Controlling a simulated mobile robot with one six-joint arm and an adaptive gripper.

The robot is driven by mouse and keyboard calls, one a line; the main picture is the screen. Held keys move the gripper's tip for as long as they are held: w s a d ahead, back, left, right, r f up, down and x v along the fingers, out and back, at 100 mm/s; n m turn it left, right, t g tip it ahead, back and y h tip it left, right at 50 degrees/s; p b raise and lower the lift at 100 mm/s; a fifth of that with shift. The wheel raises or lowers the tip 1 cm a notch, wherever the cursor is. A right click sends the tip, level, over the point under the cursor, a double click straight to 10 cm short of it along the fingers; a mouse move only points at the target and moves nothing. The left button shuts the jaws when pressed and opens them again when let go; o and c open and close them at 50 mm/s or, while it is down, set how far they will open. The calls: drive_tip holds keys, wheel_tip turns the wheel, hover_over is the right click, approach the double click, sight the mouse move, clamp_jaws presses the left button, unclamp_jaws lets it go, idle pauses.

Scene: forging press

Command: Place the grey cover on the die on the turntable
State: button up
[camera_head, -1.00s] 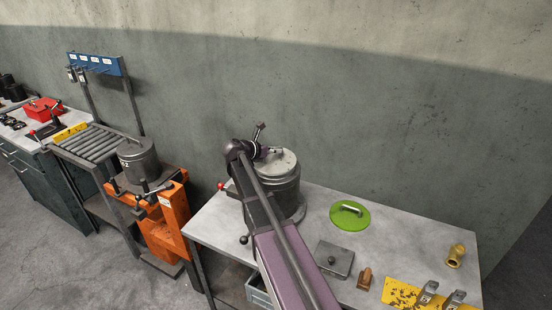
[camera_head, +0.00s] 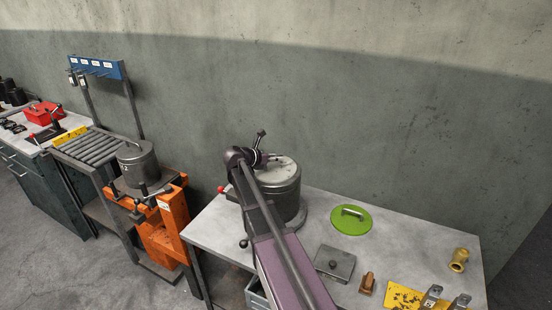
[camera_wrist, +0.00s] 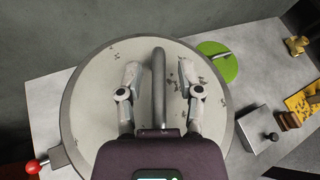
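The grey cover (camera_head: 284,174) is a pale, worn round lid lying flat on top of the grey cylindrical die (camera_head: 288,200) at the back left of the table. In the wrist view the cover (camera_wrist: 92,110) fills the middle, with a dark bar handle (camera_wrist: 159,85) standing up from it. My gripper (camera_wrist: 162,82) is over the cover, one finger on each side of the handle. Gaps show between both fingers and the handle, so it is open and holds nothing. The turntable (camera_head: 303,218) shows only partly beneath the die.
A green lid (camera_head: 351,220), a grey square plate with a knob (camera_head: 334,262), a wooden block (camera_head: 367,283) and a brass fitting (camera_head: 459,260) lie to the right on the table. A red knob (camera_wrist: 34,167) sticks out at the cover's left. The wall is behind.

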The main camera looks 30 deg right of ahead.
drive_tip(key=shift+r, duration=0.1)
idle(0.3)
drive_tip(key=shift+a+r, duration=0.1)
drive_tip(key=shift+r, duration=0.05)
drive_tip(key=shift+s+a+r+p, duration=0.1)
drive_tip(key=shift+a+r+p, duration=0.05)
drive_tip(key=shift+a+p, duration=0.2)
drive_tip(key=p+v, duration=0.4)
drive_tip(key=v, duration=0.7)
drive_tip(key=shift+s, duration=0.1)
drive_tip(key=s+a+f+m+g+y, duration=0.1)
drive_tip(key=s+a+f+m+y, duration=0.3)
drive_tip(key=s+m, duration=0.3)
drive_tip(key=s+a+f+m+y, duration=0.3)
drive_tip(key=s+a+m+y, duration=0.1)
drive_tip(key=s+m, duration=0.4)
drive_tip(key=s+a+f+m+g+y, duration=0.1)
drive_tip(key=s+a+f+m+y, duration=0.3)
drive_tip(key=s+m, duration=0.3)
drive_tip(key=shift+s+f+m+g+y, duration=0.35)
drive_tip(key=shift+s+y, duration=0.35)
drive_tip(key=shift+s, duration=0.2)
